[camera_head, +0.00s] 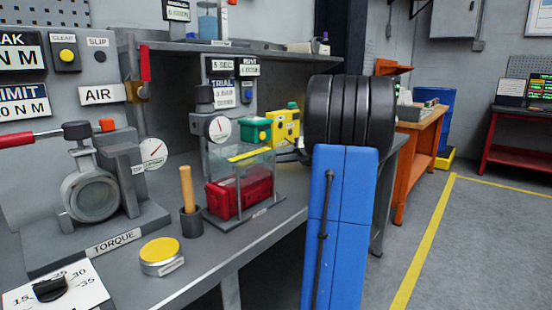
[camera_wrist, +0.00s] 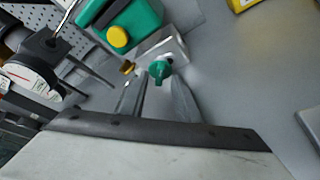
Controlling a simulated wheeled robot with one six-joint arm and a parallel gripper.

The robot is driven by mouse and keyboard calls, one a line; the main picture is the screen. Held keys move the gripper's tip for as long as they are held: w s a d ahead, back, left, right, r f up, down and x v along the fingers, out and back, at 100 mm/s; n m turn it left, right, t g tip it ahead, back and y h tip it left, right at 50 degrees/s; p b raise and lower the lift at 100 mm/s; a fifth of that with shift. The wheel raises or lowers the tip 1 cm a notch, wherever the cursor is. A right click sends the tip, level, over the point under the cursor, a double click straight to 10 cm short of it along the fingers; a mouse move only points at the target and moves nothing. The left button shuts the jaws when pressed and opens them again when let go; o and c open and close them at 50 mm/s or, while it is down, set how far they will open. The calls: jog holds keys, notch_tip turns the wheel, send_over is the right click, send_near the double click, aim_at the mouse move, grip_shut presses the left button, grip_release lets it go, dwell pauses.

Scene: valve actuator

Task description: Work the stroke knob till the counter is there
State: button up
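In the wrist view a small green knob (camera_wrist: 160,70) stands on a pale metal block (camera_wrist: 163,47). I cannot read a label on it, so I cannot tell if it is the stroke knob. My gripper (camera_wrist: 159,88) is open, its two fingers apart, with the green knob just past and between the tips. I cannot tell whether they touch it. Behind the block is a green box (camera_wrist: 138,18) with a yellow button (camera_wrist: 117,37). A green box (camera_head: 255,132) also shows in the head view. No readable counter shows; my blue arm hides part of the bench.
A red unit (camera_head: 240,196) stands in a clear case, with a gauge (camera_head: 218,129) behind it. A yellow device (camera_head: 284,130) is beside the green box. In the wrist view a white-faced gauge (camera_wrist: 30,77) is at the left. Bare bench (camera_wrist: 240,80) lies to the knob's right.

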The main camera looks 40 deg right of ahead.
jog(key=shift+w+a, duration=0.1)
jog(key=shift+w, duration=0.15)
grip_shut()
